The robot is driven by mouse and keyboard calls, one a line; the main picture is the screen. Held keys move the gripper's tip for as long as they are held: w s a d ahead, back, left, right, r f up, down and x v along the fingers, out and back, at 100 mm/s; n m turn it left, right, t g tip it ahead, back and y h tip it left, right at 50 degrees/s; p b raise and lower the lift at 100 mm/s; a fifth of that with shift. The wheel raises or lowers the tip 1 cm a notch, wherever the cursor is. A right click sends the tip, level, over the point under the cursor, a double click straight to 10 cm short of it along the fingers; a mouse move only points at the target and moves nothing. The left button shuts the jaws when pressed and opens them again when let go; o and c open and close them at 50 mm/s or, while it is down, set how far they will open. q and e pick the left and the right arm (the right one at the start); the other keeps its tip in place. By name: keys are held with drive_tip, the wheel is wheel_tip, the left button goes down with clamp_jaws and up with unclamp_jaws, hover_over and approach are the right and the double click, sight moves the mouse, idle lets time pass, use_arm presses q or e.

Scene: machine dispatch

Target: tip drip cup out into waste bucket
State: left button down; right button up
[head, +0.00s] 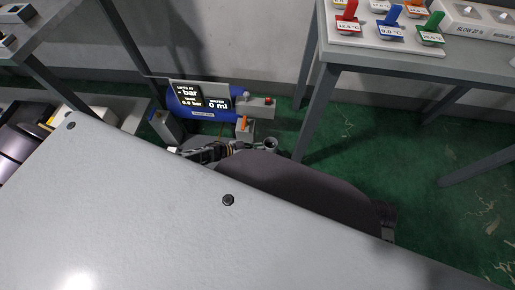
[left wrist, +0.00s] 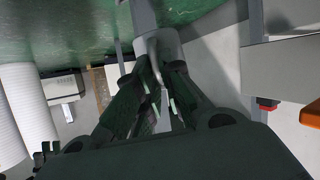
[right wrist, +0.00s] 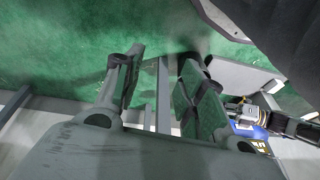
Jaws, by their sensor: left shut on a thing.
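The drip cup (head: 270,144) is a small grey round cup near the middle of the head view. Its open top shows, and I cannot tell whether it holds liquid. My left gripper (head: 250,147) is beside it, shut on it. In the left wrist view, the fingers (left wrist: 162,82) close around the handle of the grey cup (left wrist: 168,42). My right gripper (right wrist: 165,85) is open, with nothing between its fingers, over green floor. I cannot make out a waste bucket for certain; a grey open-topped box (head: 166,126) stands on the floor left of the blue machine.
A blue machine (head: 200,103) with a display and an orange-handled valve (head: 243,124) stands behind the cup. A table (head: 420,62) with coloured tagged valves is at the right, its legs reaching the green floor. A shelf (head: 128,103) is at the left. Open floor lies at the right.

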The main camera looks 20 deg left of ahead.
use_arm(q)
drive_tip(key=shift+s+d+m, duration=0.1)
drive_tip(key=shift+d+m, duration=0.05)
drive_tip(key=shift+m, duration=0.15)
